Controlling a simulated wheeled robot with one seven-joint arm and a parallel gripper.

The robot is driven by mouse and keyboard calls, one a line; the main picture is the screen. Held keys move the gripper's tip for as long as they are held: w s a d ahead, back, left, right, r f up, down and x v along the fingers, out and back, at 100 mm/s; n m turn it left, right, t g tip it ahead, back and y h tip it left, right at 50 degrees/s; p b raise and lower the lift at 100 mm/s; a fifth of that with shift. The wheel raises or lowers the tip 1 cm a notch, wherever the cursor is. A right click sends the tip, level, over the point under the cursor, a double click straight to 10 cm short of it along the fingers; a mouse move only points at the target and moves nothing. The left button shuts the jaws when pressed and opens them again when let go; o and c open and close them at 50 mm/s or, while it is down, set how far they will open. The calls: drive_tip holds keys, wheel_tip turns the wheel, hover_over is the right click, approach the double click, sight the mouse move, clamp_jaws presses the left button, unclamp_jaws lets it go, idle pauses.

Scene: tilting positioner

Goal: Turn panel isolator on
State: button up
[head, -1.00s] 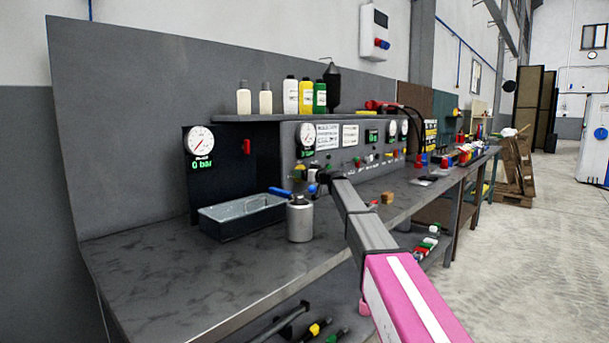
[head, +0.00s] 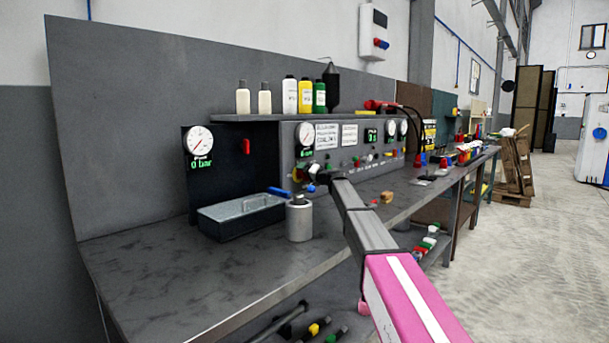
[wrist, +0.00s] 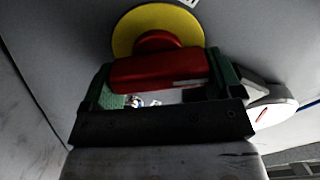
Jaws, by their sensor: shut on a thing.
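The panel isolator is a red bar handle (wrist: 160,70) on a round yellow disc (wrist: 127,38), on the grey panel face in the wrist view. The red bar lies nearly level across the picture. My gripper (wrist: 165,88) has its green-padded fingers at both ends of the bar and is shut on it. In the head view the yellow and red isolator (head: 298,175) shows small at the panel's lower left, beside my gripper (head: 313,182). My gripper partly hides that area.
On the bench (head: 200,285) are a metal tray (head: 240,215) and a grey canister (head: 299,222). Gauges and small controls line the panel (head: 345,165). Bottles (head: 290,97) stand on the shelf above.

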drive_tip(key=m, duration=0.3)
drive_tip(key=shift+d+f+m, duration=0.1)
drive_tip(key=shift+f+m, duration=0.1)
drive_tip(key=shift+m, duration=0.1)
drive_tip(key=shift+f+m, duration=0.15)
drive_tip(key=shift+m, duration=1.65)
drive_tip(key=o, duration=0.7)
drive_tip(key=shift+w, duration=0.1)
drive_tip(key=shift+o, duration=0.2)
drive_tip(key=shift+d, duration=0.15)
drive_tip(key=v, duration=1)
drive_tip(key=shift+s+d, duration=0.2)
drive_tip(key=shift+s, duration=0.1)
